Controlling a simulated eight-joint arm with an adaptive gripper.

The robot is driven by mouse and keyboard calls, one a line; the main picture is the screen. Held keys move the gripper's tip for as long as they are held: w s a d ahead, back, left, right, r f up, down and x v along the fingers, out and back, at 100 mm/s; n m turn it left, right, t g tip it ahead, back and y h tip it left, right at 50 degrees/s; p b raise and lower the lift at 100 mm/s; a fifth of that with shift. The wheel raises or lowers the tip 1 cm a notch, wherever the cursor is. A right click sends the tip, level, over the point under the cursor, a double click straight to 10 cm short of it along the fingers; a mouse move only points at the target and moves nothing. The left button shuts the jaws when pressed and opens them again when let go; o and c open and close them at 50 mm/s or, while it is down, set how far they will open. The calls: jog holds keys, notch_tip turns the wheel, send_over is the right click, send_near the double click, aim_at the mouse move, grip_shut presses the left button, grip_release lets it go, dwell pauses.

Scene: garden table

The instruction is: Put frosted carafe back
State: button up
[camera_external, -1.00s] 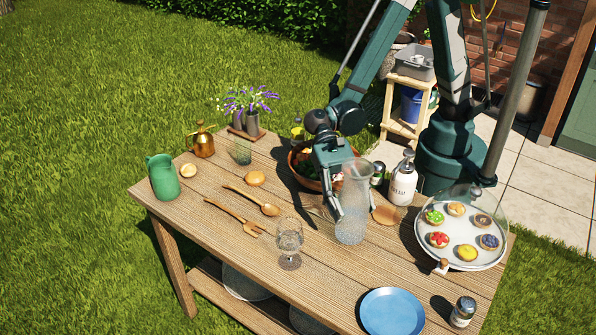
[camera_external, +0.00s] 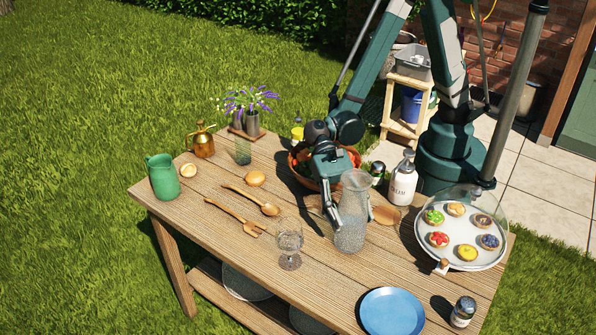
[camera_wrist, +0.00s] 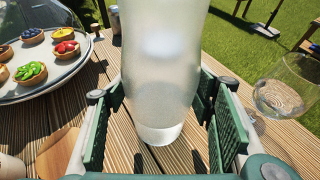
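The frosted carafe (camera_external: 352,222) is tall, pale and translucent, near the middle of the table's right half. It looks roughly upright. My gripper (camera_external: 341,214) is around its body from behind. In the wrist view, the carafe (camera_wrist: 160,60) stands between the two green finger pads of my gripper (camera_wrist: 160,95). The far ends of the pads meet its sides, and it moves along with my gripper. Its base shows close over the planks; I cannot tell whether it touches them. The gripper partly hides its left side in the external view.
A wine glass (camera_external: 289,243) stands left of the carafe. A domed tray of tarts (camera_external: 462,259) and a white pump bottle (camera_external: 402,183) are to the right. A blue plate (camera_external: 391,311) lies in front. Bare planks (camera_external: 335,275) lie in front of the carafe.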

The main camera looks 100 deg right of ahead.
jog(key=o, duration=0.4)
jog(key=shift+r, duration=0.2)
jog(key=shift+p+v, duration=1.5)
jog(key=shift+v, duration=4.5)
jog(key=shift+d, duration=0.1)
jog(key=s+d+r+n+t+h, duration=0.3)
jog(key=s+d+n+h, duration=0.1)
jog(key=d, duration=0.6)
jog(key=s+d+r+n+t+h, duration=0.3)
jog(key=s+d+r+n+h, duration=0.1)
jog(key=d, duration=0.7)
jog(key=s+d+r+n+t+h, duration=0.3)
jog(key=s+d+n+h, duration=0.2)
jog(key=d, duration=0.5)
jog(key=shift+s+d+r+n+t, duration=0.1)
jog(key=shift+s+r+n+t, duration=0.1)
jog(key=shift+n, duration=0.5)
jog(key=shift+s+d+r+n+t, duration=0.1)
jog(key=shift+n+t, duration=0.1)
jog(key=shift+n, duration=0.5)
